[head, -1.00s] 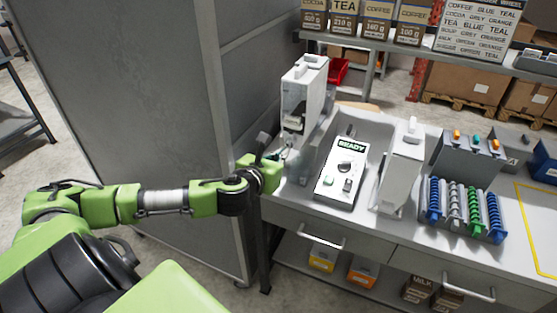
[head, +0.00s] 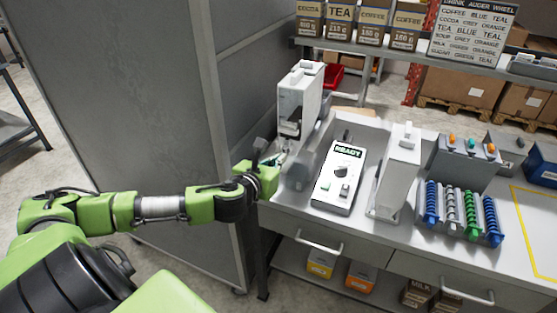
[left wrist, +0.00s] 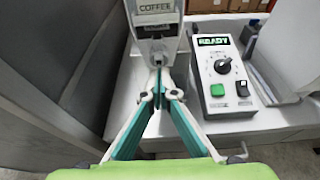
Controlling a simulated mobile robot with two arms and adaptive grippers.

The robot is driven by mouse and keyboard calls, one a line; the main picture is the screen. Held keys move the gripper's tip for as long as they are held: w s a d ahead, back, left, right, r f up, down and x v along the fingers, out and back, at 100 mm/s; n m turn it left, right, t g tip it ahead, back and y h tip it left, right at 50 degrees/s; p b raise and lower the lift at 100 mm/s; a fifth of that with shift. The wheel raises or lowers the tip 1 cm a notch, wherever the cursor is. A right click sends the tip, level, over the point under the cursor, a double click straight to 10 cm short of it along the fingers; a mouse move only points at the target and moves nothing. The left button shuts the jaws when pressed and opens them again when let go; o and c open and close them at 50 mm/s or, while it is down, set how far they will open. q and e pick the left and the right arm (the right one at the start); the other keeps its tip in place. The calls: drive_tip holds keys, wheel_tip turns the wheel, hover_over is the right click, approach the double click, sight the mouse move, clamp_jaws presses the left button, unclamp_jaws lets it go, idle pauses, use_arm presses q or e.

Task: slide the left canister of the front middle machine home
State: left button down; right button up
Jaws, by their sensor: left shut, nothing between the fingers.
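The left canister (head: 292,100) is a tall white box at the left side of the front middle machine, upright, with a dark opening low on its front. In the left wrist view its front (left wrist: 172,47) carries a COFFEE label. My left gripper (head: 284,156) is shut and empty, low in front of this canister. In the left wrist view its fingertips (left wrist: 158,72) meet just below the canister's small dark spout; I cannot tell whether they touch it. The machine's control panel (head: 340,178) reads READY. My right gripper is not in view.
A white canister (head: 398,172) stands right of the panel. Further right is a rack with blue, grey and green coils (head: 460,210). A shelf with labelled boxes (head: 375,22) is behind.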

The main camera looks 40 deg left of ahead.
sight(284, 151)
use_arm(q)
drive_tip(key=shift+w, duration=0.1)
idle(0.3)
drive_tip(key=shift+w+a+p, duration=0.2)
drive_tip(key=shift+w, duration=0.6)
drive_tip(key=shift+w+a+p, duration=0.2)
drive_tip(key=shift+w, duration=0.55)
drive_tip(key=shift+w+a+p, duration=0.2)
drive_tip(key=shift+w, duration=0.6)
drive_tip(key=shift+p, duration=0.35)
drive_tip(key=s+d+p, duration=0.1)
drive_tip(key=s, duration=0.6)
drive_tip(key=shift+s+d+p, duration=0.35)
drive_tip(key=shift+d, duration=0.05)
